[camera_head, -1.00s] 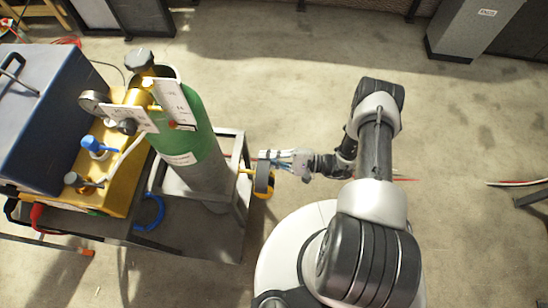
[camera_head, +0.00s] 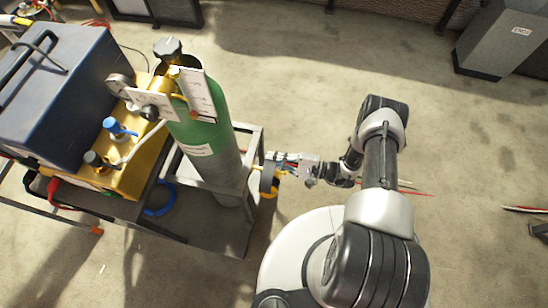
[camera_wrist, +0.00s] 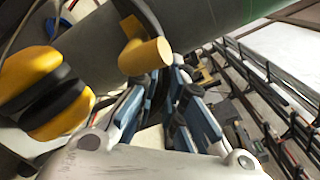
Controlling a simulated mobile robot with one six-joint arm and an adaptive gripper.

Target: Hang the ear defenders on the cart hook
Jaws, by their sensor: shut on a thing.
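The ear defenders (camera_head: 268,183), with yellow cups and a black headband, are at the right side of the cart. In the wrist view a yellow cup with black cushions (camera_wrist: 45,92) is large at the left. My gripper (camera_head: 277,165) is shut on the ear defenders, its blue fingers (camera_wrist: 168,105) at the black band. The cart hook, a yellow peg (camera_wrist: 145,57), overlaps the band in the wrist view; it also shows beside the cart frame in the head view (camera_head: 256,169). I cannot tell whether band and peg touch.
The cart (camera_head: 225,232) carries a green and grey gas cylinder (camera_head: 212,150), a yellow unit (camera_head: 135,165) and a dark blue case (camera_head: 60,95). A blue hose (camera_head: 160,200) hangs below. The floor beyond the arm is clear; a grey cabinet (camera_head: 495,40) stands at the far right.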

